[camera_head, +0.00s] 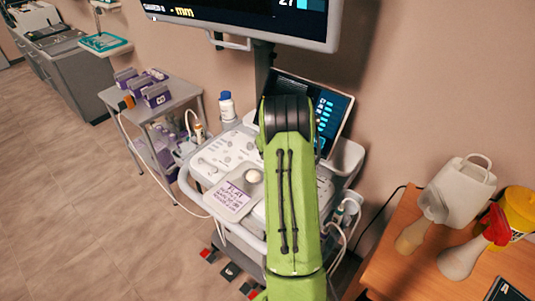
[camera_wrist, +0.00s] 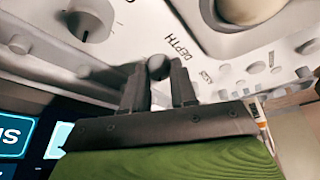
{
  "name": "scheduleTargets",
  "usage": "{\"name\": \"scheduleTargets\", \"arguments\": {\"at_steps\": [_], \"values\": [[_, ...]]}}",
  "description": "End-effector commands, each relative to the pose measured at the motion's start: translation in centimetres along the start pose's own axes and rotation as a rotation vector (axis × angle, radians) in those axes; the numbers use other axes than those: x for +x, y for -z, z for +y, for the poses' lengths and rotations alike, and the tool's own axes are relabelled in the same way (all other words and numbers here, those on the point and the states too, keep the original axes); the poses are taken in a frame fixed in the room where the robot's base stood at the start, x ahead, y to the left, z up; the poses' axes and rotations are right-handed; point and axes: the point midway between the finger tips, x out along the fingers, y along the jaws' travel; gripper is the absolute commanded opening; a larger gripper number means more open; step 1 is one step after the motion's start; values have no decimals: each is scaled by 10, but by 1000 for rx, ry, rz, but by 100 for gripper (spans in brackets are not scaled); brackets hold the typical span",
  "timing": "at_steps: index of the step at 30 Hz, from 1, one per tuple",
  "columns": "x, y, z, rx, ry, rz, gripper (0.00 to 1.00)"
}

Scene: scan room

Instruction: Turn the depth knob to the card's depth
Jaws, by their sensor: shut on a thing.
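The depth knob (camera_wrist: 158,67) is a small dark round knob on the white console panel in the wrist view, beside the printed word DEPTH. My gripper (camera_wrist: 159,82) is shut on the knob, with one dark finger on each side of it. In the head view my green arm covers the knob and gripper. A pale card (camera_head: 232,197) with purple handwriting lies on the front left of the console (camera_head: 222,150); its writing is too small to read for certain.
A larger knob (camera_wrist: 88,22) and a trackball (camera_wrist: 250,10) are near my gripper on the panel. A lit touch screen (camera_head: 331,110) stands behind the arm. A monitor (camera_head: 245,18) hangs above. A wooden table (camera_head: 410,262) with bottles stands at right. The floor at left is clear.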

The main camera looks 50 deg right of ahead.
Motion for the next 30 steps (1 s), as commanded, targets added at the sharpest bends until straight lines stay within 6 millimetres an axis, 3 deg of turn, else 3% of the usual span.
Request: {"name": "scheduleTargets", "arguments": {"at_steps": [12, 27, 28, 30], "values": [[0, 0, 2, -158, 65, 0, 0], [0, 0, 2, -174, 71, 0, 0], [0, 0, 2, -174, 71, 0, 32], [0, 0, 2, -173, 71, 0, 42]]}}
